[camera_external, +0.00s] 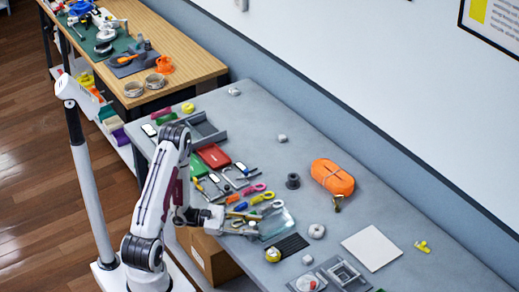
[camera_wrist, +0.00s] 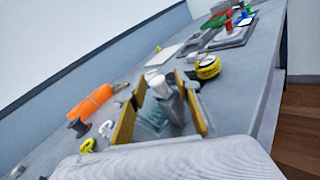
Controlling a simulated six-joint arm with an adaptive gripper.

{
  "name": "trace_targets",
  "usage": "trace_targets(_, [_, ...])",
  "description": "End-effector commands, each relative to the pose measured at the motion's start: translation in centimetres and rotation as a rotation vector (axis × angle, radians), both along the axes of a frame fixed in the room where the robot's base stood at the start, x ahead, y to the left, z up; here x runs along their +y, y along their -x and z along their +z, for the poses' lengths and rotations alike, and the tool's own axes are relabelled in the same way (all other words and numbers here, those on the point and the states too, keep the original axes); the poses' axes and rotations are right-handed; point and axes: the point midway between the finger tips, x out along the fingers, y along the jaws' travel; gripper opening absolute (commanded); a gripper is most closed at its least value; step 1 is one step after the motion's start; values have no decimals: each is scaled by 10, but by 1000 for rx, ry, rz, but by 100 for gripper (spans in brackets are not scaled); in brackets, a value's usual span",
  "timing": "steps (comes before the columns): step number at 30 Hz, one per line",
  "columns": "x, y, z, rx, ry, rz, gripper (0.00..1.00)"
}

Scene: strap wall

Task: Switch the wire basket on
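I cannot make out a wire basket or a switch in either view. My gripper (camera_external: 236,218) is low over the grey table, at the near edge among small tools. In the wrist view its two yellow-padded fingers (camera_wrist: 160,105) stand wide apart. A grey item with a white top (camera_wrist: 158,84) shows between them, nearer the right finger; I cannot tell whether it touches. A clear, pale teal item (camera_external: 277,224) lies just right of my gripper. A black slatted item (camera_external: 288,247) lies beyond it to the right.
An orange bundle (camera_external: 332,177) and a dark spool (camera_external: 293,181) stand toward the wall. A white square panel (camera_external: 372,248) lies at the right. A yellow round item (camera_external: 272,254) sits near the front edge. Bare tabletop (camera_external: 255,125) lies toward the back.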

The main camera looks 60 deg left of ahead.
Motion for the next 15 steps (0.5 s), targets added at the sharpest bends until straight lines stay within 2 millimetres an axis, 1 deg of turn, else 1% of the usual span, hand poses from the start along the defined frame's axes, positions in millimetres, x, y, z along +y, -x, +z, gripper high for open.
trace_targets(8, [9,7,0,-1,1,3,33])
trace_targets(15, [23,22,1,-2,0,4,33])
